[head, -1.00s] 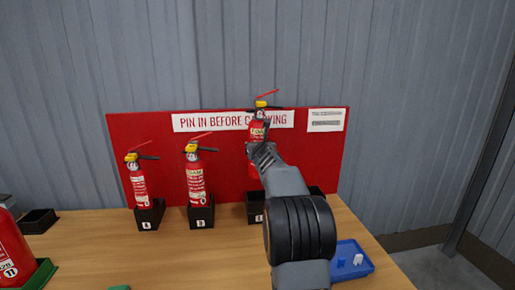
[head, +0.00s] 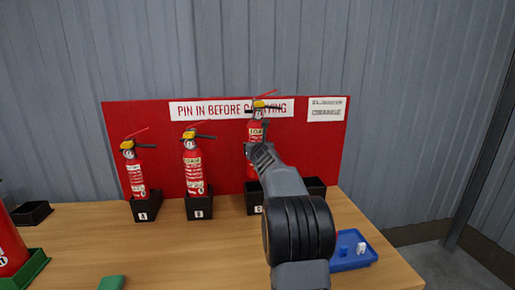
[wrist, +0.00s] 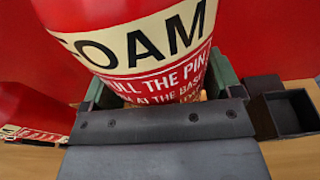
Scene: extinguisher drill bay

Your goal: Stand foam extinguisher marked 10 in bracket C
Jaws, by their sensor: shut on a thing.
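A red foam extinguisher (head: 254,132) with a yellow top and black lever is held upright by my gripper (head: 262,157). Its cream FOAM label (wrist: 150,40) fills the upper wrist view; no number 10 can be read. My gripper is shut around its body, with a finger on each side in the wrist view (wrist: 160,85). Bracket C (head: 252,203), a black box on the bench, is directly below it in the head view. My arm and gripper hide part of the bracket and the extinguisher's foot, so I cannot tell whether the foot is inside.
Extinguishers stand in bracket A (head: 145,208) and bracket B (head: 199,206) to the left. An empty black bracket (wrist: 290,112) is to the right. A blue tray (head: 345,264) with small white pieces is at front right. A red extinguisher (head: 8,245) in a green tray is at far left.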

